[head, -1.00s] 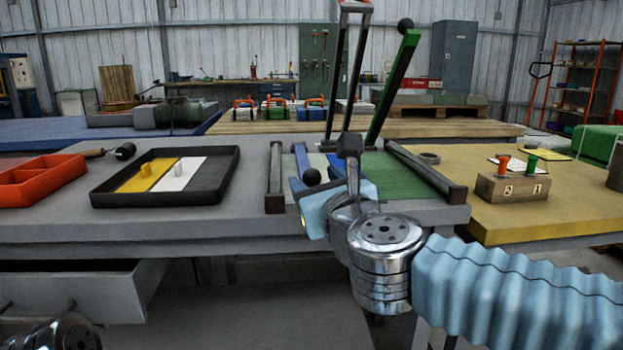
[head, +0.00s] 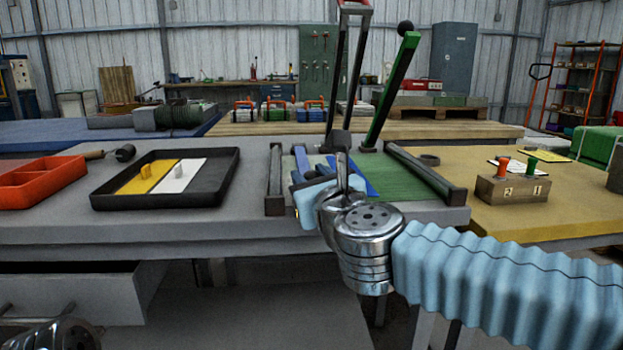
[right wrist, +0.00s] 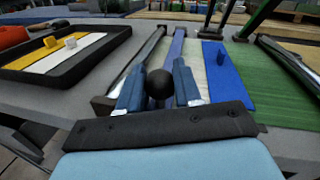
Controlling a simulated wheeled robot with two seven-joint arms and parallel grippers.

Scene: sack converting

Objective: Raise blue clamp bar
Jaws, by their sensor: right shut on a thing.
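The blue clamp bar (head: 302,156) lies low and points away from me along the left part of the green bed (head: 412,202). It also shows in the right wrist view (right wrist: 176,48). Its round black knob (right wrist: 160,84) sits between the two blue fingers of my right gripper (right wrist: 159,92), which is shut on it. In the head view my right gripper (head: 311,176) is at the bar's near end and hides most of the knob. A blue sheet with an upright tab (right wrist: 222,75) lies right of the bar. My left gripper is out of view.
A raised green bar (head: 391,92) with a black knob stands behind the bed. Dark rails (head: 427,172) flank the bed. A black tray (head: 225,188) with yellow and white plates is left. A red bin (head: 62,168) is farther left. A wooden block (head: 512,188) with pegs is right.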

